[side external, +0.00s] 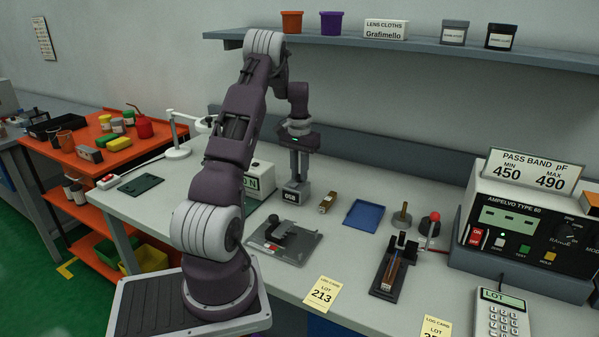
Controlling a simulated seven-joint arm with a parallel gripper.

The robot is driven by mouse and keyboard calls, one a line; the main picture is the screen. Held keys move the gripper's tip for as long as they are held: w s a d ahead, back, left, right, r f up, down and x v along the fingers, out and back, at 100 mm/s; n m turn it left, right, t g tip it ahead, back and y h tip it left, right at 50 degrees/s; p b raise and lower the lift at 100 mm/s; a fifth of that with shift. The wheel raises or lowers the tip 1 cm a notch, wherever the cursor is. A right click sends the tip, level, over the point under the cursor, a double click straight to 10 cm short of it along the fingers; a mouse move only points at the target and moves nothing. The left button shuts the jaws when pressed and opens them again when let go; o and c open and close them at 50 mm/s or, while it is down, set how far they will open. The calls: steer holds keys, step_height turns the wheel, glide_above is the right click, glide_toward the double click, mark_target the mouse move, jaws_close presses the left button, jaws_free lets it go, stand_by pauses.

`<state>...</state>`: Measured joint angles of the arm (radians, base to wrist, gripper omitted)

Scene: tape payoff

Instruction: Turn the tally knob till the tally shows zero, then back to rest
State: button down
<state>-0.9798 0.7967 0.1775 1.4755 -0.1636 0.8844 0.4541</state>
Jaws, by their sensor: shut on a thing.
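The tally (290,199) is a small dark box on the bench, below my gripper. Its front window shows light digits that are too small to read surely; they look like 058, not zeros. My gripper (299,180) points straight down over the tally, with its fingers together at the top of the box. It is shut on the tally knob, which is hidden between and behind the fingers.
Behind my arm is a white box (262,178). Right of the tally lie a small brown part (327,203) and a blue tray (363,215). A grey plate fixture (285,241) stands in front. A shelf (400,43) runs above along the wall.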

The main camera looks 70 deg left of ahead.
steer(key=shift+m, duration=2.1)
steer(key=c, duration=1.3)
jaws_free()
steer(key=shift+c, duration=0.2)
step_height(320, 180, up, 7)
steer(key=shift+r, duration=0.1)
